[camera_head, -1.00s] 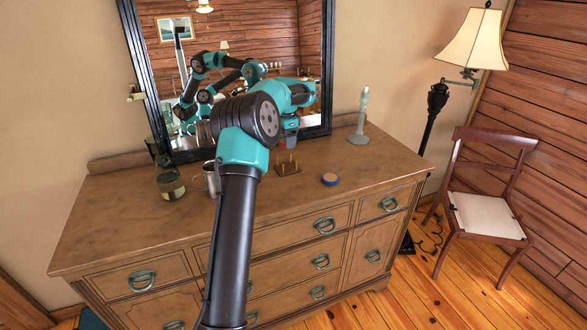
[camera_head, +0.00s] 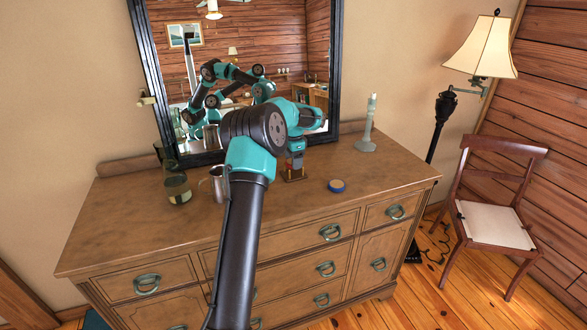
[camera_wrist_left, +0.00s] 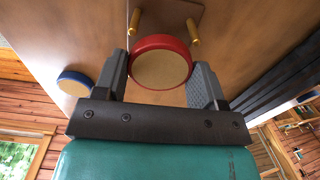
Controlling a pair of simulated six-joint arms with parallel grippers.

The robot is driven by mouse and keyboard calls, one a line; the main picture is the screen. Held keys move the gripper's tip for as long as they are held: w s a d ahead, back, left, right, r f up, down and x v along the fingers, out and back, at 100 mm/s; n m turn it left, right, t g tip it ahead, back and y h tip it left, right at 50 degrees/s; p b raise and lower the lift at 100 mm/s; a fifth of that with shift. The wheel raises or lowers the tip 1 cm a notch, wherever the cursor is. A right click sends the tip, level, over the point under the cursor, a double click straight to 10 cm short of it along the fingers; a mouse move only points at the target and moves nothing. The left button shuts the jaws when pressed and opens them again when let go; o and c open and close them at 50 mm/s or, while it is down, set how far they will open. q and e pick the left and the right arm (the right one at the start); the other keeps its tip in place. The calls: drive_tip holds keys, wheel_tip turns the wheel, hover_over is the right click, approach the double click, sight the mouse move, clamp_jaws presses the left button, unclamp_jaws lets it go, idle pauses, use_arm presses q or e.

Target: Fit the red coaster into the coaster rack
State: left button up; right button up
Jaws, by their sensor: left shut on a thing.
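My left gripper (camera_wrist_left: 162,84) is shut on the red coaster (camera_wrist_left: 160,68), a round disc with a red rim and tan face, held edge-on between the two fingers. The coaster rack is a small wooden base (camera_wrist_left: 168,16) with brass pegs, just beyond the coaster in the wrist view. In the head view my left gripper (camera_head: 295,164) is low over the rack (camera_head: 295,177), which it partly covers; only a little red shows there. I cannot tell whether the coaster touches the rack. My right gripper is not in view.
A blue-rimmed coaster (camera_head: 337,186) lies on the dresser top (camera_head: 240,228), right of the rack. A metal mug (camera_head: 216,184) and a jar (camera_head: 177,188) stand to the left. A candlestick (camera_head: 367,130) stands at the back right, beside the mirror (camera_head: 148,80).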

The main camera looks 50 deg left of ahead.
sight(293, 173)
use_arm(q)
drive_tip(key=shift+f, duration=1.85)
drive_tip(key=shift+f, duration=0.15)
drive_tip(key=o, duration=0.9)
wheel_tip(293, 173, up, 12)
drive_tip(key=shift+r, duration=0.15)
